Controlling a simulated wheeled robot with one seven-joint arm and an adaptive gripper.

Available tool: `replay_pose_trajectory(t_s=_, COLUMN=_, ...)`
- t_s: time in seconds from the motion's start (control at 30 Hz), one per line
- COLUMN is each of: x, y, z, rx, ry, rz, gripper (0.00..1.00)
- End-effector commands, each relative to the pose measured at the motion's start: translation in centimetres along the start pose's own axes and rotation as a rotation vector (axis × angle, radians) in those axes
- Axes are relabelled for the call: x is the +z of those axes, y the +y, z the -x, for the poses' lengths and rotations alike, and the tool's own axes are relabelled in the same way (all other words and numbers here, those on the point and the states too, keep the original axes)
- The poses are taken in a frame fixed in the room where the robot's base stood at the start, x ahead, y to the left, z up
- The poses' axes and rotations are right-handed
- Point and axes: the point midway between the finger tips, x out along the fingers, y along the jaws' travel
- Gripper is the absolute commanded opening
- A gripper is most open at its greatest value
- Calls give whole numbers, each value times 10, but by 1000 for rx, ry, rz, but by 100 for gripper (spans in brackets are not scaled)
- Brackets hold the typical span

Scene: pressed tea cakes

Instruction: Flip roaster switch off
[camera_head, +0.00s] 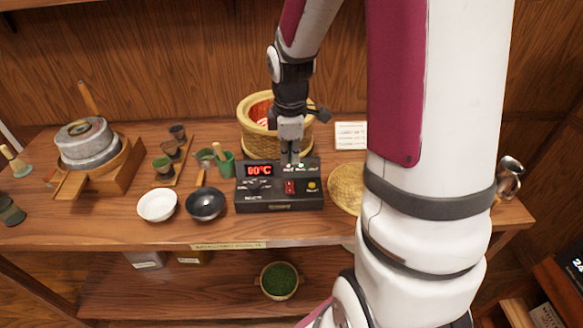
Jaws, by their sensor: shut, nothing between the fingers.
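The roaster control box (280,205) is a black unit on the table's front middle. Its lit red display (260,170) reads about 80 or 90 °C. A red switch (290,187) sits on its panel, right of the display, with a yellow round button (312,186) beside it. The switch's position is too small to tell. My gripper (290,160) points down at the box's back edge, just above the switch in the picture. Its fingers are together and empty. I cannot tell whether they touch the panel. A woven basket (252,140) with a red glow inside stands behind the box.
A white bowl (157,205) and a black bowl (205,204) stand left of the box. A green cup (225,165), a stone mill (84,140) and a white card (350,135) are farther off. A round woven mat (345,188) lies right, partly behind my arm.

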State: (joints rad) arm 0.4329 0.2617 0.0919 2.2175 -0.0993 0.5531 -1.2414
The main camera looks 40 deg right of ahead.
Motion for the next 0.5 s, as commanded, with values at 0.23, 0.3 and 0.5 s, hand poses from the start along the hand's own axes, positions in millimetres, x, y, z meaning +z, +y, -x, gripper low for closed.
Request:
replay_pose_trajectory(t_s=0.23, x=0, y=0, z=21, rx=1, ry=0, rz=-2, gripper=0)
replay_pose_trajectory(t_s=0.3, x=0, y=0, z=22, rx=1, ry=0, rz=-2, gripper=0)
replay_pose_trajectory(t_s=0.5, x=0, y=0, z=22, rx=0, ry=0, rz=-2, gripper=0)
